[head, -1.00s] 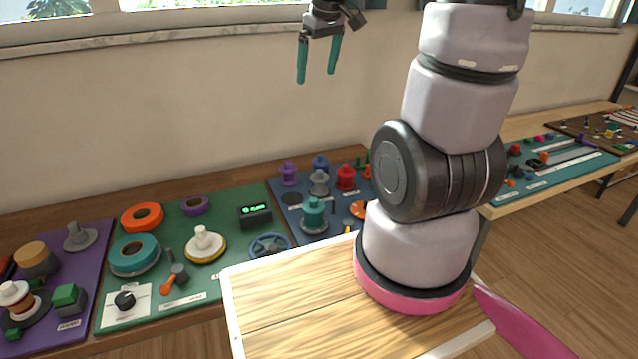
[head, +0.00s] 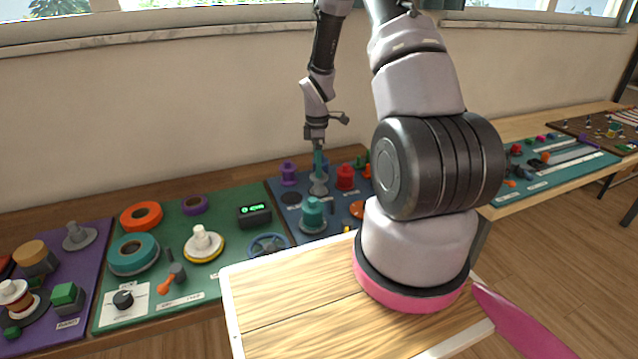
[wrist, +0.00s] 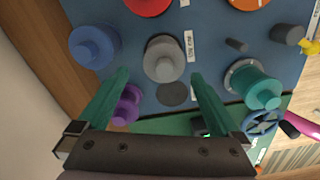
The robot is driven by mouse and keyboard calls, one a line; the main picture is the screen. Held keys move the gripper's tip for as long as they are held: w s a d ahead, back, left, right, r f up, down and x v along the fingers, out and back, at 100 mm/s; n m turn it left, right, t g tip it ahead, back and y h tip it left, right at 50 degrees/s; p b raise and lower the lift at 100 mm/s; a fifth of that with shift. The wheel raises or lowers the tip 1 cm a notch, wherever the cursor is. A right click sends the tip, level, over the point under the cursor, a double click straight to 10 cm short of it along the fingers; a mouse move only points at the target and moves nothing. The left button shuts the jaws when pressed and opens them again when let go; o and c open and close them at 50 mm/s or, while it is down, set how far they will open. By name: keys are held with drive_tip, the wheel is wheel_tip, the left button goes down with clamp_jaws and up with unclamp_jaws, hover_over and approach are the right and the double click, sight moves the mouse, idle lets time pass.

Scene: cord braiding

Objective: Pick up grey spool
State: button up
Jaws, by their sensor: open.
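The grey spool (head: 319,186) stands upright on the blue board, and my gripper's teal fingers partly hide it in the head view. In the wrist view the grey spool (wrist: 164,62) shows from above, just beyond the fingertips and between their lines. My gripper (head: 318,160) points down over the spool. In the wrist view my gripper (wrist: 160,78) is open, its two teal fingers apart with nothing between them. I cannot tell from the pictures whether either finger touches the spool.
Close around it stand a purple spool (head: 288,172), a blue spool (wrist: 94,46), a red spool (head: 346,177) and a teal spool (head: 313,214). A dark flat disc (wrist: 172,94) lies beside the grey spool. The wall (head: 200,110) rises behind the table.

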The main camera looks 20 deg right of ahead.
sight(319, 181)
drive_tip(key=shift+s+d+f, duration=0.1)
drive_tip(key=shift+s+f, duration=0.05)
drive_tip(key=shift+f, duration=1.6)
drive_tip(key=shift+s+f, duration=0.15)
drive_tip(key=shift+f, duration=1.55)
drive_tip(key=c, duration=1.2)
